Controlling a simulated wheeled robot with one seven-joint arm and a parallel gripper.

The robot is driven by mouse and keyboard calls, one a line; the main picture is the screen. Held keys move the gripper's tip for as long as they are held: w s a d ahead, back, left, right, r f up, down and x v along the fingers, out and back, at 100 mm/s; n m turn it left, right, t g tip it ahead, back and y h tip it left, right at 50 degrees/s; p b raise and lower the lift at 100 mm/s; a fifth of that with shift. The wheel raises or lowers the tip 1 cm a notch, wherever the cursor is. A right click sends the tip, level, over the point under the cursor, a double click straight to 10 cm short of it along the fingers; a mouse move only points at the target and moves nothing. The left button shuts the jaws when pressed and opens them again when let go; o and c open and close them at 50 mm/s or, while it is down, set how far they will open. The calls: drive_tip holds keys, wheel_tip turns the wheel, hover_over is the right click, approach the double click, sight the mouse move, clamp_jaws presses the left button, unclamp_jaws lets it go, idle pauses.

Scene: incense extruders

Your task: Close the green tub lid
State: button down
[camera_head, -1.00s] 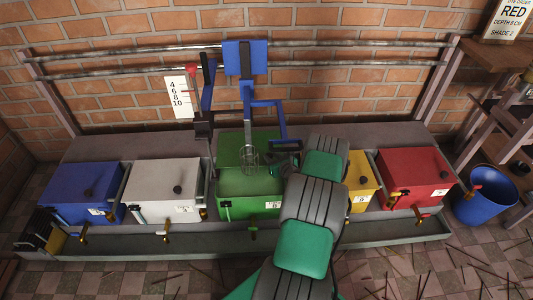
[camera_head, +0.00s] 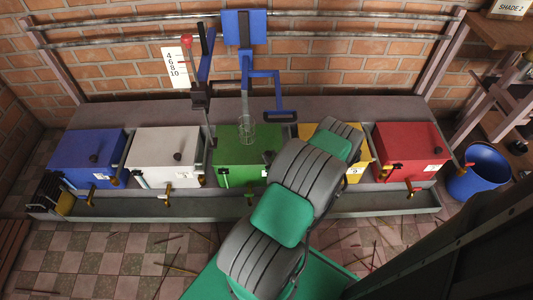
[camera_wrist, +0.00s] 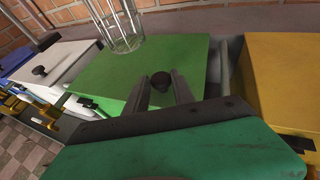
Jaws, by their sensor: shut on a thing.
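The green tub (camera_head: 240,175) stands in the middle of the row. Its green lid (camera_head: 228,150) lies flat over it, level with the neighbouring lids; any small gap at the rim cannot be made out. In the wrist view, the lid (camera_wrist: 105,75) fills the middle, with a dark round knob (camera_wrist: 161,79) on top. My gripper (camera_wrist: 162,88) is shut on this knob, one finger on each side. In the head view, my arm covers the tub's right side, and the gripper is mostly hidden.
A wire whisk (camera_head: 247,128) hangs from a blue frame (camera_head: 245,60) over the lid's back; contact cannot be told. White (camera_head: 160,150) and blue (camera_head: 90,155) tubs stand left, yellow (camera_head: 360,163) and red (camera_head: 410,145) tubs right. A blue bucket (camera_head: 480,170) stands far right.

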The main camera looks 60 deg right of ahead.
drive_tip(key=shift+s+a+f, duration=0.1)
drive_tip(key=shift+a+f, duration=0.05)
drive_tip(key=c, duration=1.1)
unclamp_jaws()
drive_tip(key=shift+o, duration=0.2)
drive_tip(key=p+v, duration=0.2)
drive_tip(key=v, duration=0.5)
drive_tip(key=shift+s+a+r, duration=0.25)
drive_tip(key=shift+r, duration=0.05)
drive_tip(key=shift+r, duration=0.1)
